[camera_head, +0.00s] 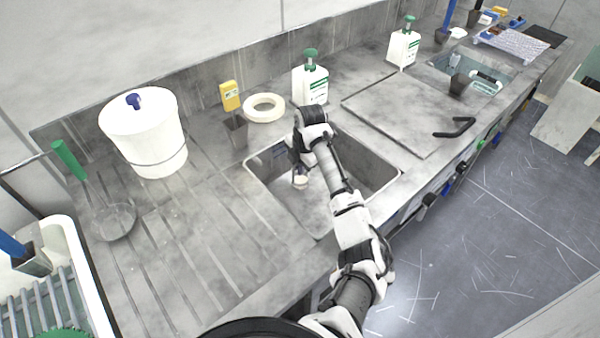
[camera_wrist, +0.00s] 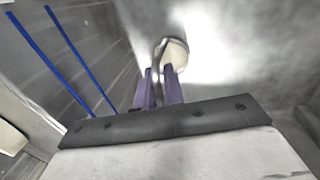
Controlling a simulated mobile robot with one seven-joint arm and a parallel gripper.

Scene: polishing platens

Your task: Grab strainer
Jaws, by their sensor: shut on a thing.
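My gripper (camera_head: 299,173) reaches down into the left sink basin (camera_head: 322,213). It is shut on a small pale round piece (camera_head: 300,183), which looks like a sink strainer. In the wrist view, my two purple fingers (camera_wrist: 161,72) are close together, with the pale rounded piece (camera_wrist: 173,52) at their tips. Its underside is hidden, and I cannot tell whether it touches the basin floor. A round mesh bowl (camera_head: 113,222), which could also be a strainer, lies on the ribbed drainboard at the left, apart from my gripper.
A white tub (camera_head: 77,258) is at far left.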

